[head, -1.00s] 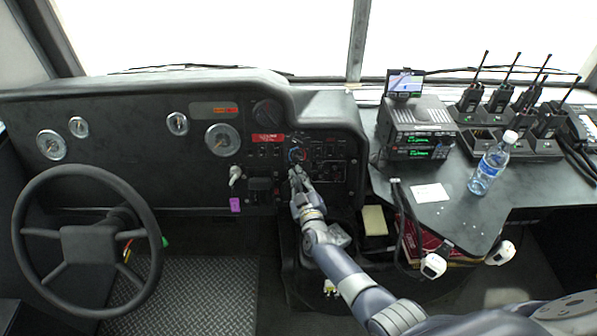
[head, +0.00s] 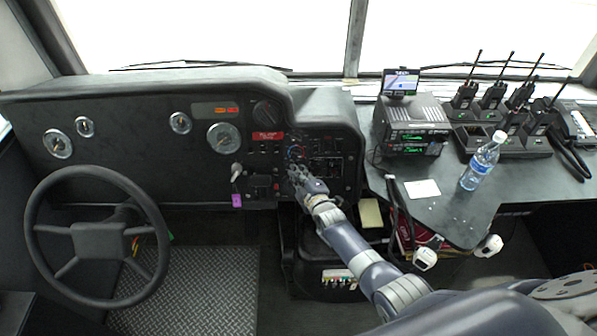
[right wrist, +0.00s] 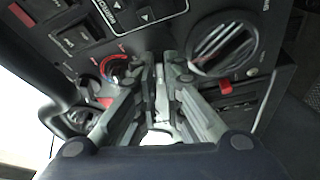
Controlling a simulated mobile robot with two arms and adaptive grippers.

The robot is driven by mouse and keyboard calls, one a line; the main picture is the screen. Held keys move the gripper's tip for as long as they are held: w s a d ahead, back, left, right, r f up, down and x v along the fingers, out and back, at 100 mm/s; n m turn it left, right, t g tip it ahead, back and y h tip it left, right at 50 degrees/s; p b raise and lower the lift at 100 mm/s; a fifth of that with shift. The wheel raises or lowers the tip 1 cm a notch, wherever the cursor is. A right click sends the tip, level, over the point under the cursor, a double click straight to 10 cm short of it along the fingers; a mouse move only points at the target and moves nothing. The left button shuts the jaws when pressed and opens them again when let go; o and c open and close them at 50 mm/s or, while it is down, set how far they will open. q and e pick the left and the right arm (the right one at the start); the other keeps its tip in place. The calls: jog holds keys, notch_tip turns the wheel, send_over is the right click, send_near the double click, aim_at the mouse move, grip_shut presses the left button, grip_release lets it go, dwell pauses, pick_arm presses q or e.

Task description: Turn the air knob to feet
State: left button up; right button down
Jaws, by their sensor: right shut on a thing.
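My right gripper (head: 297,171) reaches the dark control panel (head: 325,145) in the middle of the dashboard. It also shows in the right wrist view (right wrist: 158,78), with its fingers close together against the panel. They are shut on what appears to be the air knob, which the fingers hide almost wholly; its pointer setting cannot be read. A knob with a red and blue arc (head: 297,153) sits just above the gripper; in the right wrist view it (right wrist: 114,68) is left of the fingers. My left gripper is not in view.
The steering wheel (head: 100,240) is at the left. A radio stack (head: 412,125), a water bottle (head: 481,163) and several handheld radios stand on the right counter.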

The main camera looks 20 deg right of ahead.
dwell(0.3)
jog(key=c, duration=1.7)
grip_release()
jog(key=shift+s, duration=0.15)
jog(key=v, duration=1.1)
jog(key=shift+s, duration=0.35)
jog(key=shift+d+r, duration=0.1)
jog(key=shift+r, duration=0.05)
